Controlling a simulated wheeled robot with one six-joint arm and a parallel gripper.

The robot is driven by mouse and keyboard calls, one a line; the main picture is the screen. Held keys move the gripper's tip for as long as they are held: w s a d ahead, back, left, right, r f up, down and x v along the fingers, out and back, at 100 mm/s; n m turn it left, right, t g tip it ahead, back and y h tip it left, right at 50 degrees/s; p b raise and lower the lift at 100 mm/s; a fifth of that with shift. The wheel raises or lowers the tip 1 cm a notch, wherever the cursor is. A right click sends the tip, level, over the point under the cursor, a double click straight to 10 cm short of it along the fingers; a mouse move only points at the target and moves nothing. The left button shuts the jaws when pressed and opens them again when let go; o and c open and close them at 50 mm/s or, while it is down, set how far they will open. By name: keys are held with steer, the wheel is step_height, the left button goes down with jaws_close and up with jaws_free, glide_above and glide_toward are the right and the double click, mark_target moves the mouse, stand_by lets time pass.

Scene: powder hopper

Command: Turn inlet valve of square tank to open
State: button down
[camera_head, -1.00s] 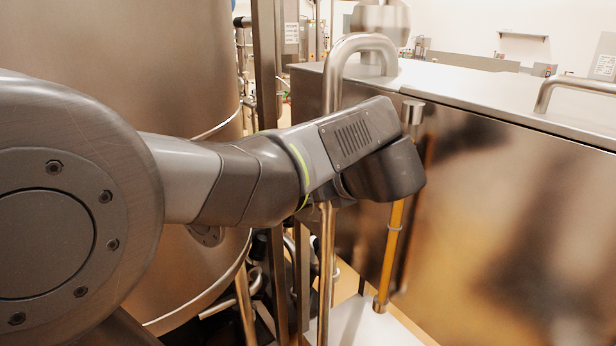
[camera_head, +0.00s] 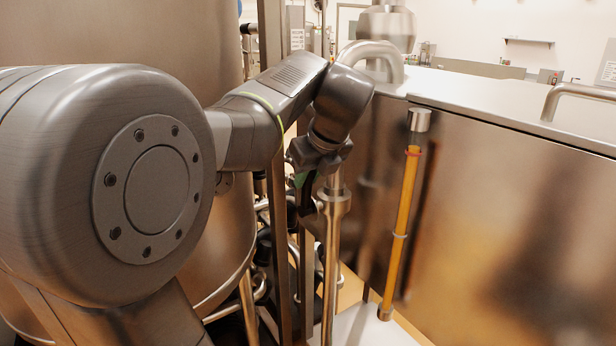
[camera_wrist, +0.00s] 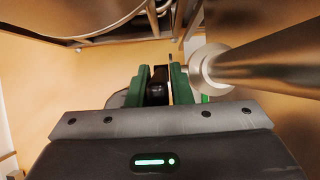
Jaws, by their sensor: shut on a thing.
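The square tank (camera_head: 500,210) is a shiny metal box on the right in the head view. A vertical metal inlet pipe (camera_head: 332,255) with a curved top (camera_head: 385,56) runs down along its left side. My gripper (camera_head: 308,185) is beside this pipe, with its fingers partly hidden behind it. In the wrist view, the green fingers of my gripper (camera_wrist: 159,80) are shut on a black valve handle (camera_wrist: 158,92). The pipe (camera_wrist: 260,62) with its round flange passes just right of the fingers. The valve body is mostly hidden.
A large round tank (camera_head: 130,35) stands on the left. An amber sight tube (camera_head: 402,205) with metal ends runs down the square tank's front. Metal posts and pipes crowd the gap between the tanks. A bent handle (camera_head: 580,95) sits on the lid.

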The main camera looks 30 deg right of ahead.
steer(key=c, duration=1.3)
jaws_free()
steer(key=v, duration=1.3)
steer(key=shift+s+r+b, duration=0.15)
steer(key=shift+r+b, duration=0.25)
steer(key=shift+f, duration=0.1)
steer(key=x, duration=1.3)
steer(key=shift+f+p, duration=0.35)
steer(key=shift+p, duration=0.05)
